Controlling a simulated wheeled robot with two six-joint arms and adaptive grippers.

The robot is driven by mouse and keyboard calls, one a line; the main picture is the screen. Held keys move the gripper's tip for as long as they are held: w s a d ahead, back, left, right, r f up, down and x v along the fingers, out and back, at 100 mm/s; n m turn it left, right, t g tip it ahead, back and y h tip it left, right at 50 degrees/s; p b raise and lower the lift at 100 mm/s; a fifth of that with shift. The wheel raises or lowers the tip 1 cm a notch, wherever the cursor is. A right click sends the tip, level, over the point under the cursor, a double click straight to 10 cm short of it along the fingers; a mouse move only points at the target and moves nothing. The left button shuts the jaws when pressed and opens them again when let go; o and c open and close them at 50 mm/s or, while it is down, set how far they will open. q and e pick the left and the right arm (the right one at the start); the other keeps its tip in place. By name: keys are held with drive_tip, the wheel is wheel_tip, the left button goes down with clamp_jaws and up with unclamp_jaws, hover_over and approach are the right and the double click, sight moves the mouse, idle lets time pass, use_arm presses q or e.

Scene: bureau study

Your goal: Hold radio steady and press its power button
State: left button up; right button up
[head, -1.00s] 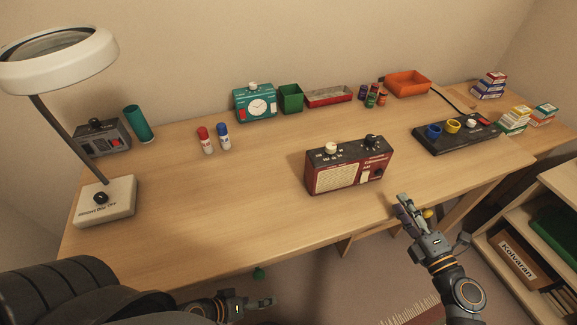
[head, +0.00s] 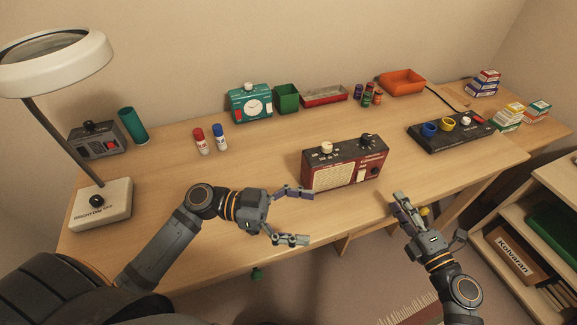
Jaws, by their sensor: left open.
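The red radio (head: 345,168) stands upright near the front of the desk, with a cream speaker grille on its front. Its dark top carries a white round knob or button (head: 326,147) on the left and a black knob (head: 366,139) on the right. I cannot tell which part is the power button. My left gripper (head: 309,217) is open and empty, just left of and in front of the radio, apart from it. My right gripper (head: 407,203) is at the desk's front edge, right of the radio and not touching it; its finger gap is not clear.
A lamp base (head: 101,205) stands at the left. Red-capped (head: 200,142) and blue-capped (head: 219,139) bottles stand mid-desk. A black panel (head: 452,132) is right of the radio. Desk left of the radio is clear.

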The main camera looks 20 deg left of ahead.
sight(326, 158)
use_arm(q)
drive_tip(key=w+a+n+t+y, duration=0.1)
drive_tip(key=w+a+t, duration=0.1)
drive_tip(key=w, duration=0.2)
drive_tip(key=w+a+f+n+t+y, duration=0.1)
drive_tip(key=w+a+n+t, duration=0.1)
drive_tip(key=w, duration=0.3)
drive_tip(key=w+a+f+n+t+y, duration=0.1)
drive_tip(key=w+a+t, duration=0.2)
drive_tip(key=w+a, duration=0.1)
drive_tip(key=shift+w+f, duration=0.2)
drive_tip(key=x, duration=1)
drive_tip(key=shift+w+d, duration=0.15)
drive_tip(key=shift+c, duration=0.2)
drive_tip(key=c, duration=1.7)
drive_tip(key=shift+c, duration=0.4)
use_arm(e)
drive_tip(key=shift+c, duration=0.3)
clamp_jaws()
